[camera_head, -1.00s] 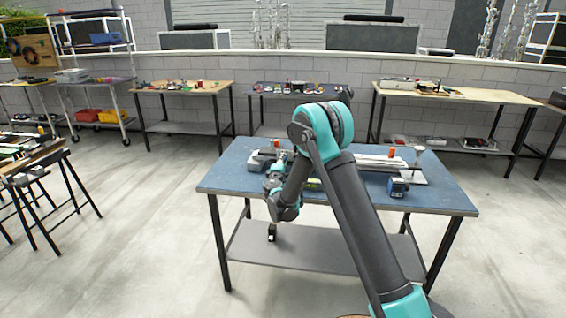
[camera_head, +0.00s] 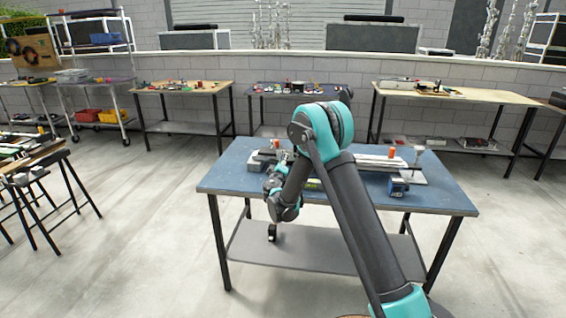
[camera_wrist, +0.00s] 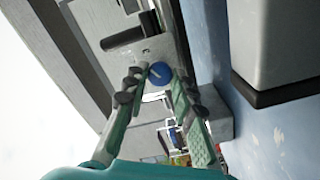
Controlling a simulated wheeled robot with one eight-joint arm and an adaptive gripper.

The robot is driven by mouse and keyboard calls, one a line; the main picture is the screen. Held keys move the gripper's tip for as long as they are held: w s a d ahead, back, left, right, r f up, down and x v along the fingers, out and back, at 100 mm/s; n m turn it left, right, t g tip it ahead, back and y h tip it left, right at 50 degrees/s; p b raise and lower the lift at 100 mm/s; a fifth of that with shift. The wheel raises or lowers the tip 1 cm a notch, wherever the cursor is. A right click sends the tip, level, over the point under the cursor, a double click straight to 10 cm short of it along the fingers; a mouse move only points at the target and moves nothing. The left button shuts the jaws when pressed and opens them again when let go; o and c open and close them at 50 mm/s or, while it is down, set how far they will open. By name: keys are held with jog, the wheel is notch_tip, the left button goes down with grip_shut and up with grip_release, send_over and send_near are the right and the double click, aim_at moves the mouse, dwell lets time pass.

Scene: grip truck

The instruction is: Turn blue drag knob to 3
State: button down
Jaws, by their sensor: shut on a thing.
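In the wrist view, the blue drag knob (camera_wrist: 159,74) is a small round dial with a pale pointer line. It sits on the light grey face of a device (camera_wrist: 147,51). My gripper (camera_wrist: 158,84) has its two teal and dark fingers on either side of the knob, shut on it. Any numbers around the dial are too small to read. In the head view, my wrist (camera_head: 275,182) is at the left part of the blue table (camera_head: 228,178). The knob is not discernible there.
A dark handle (camera_wrist: 124,38) sticks out beside the knob. A large grey block (camera_wrist: 276,40) stands to the right in the wrist view. In the head view, a blue clamp-like part (camera_head: 398,188) and an orange piece (camera_head: 391,152) are at the table's right.

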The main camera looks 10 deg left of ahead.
dwell(0.4)
jog(key=c, duration=1.3)
grip_release()
jog(key=shift+o, duration=0.2)
jog(key=s, duration=1.2)
jog(key=shift+a, duration=0.2)
jog(key=shift+d, duration=0.1)
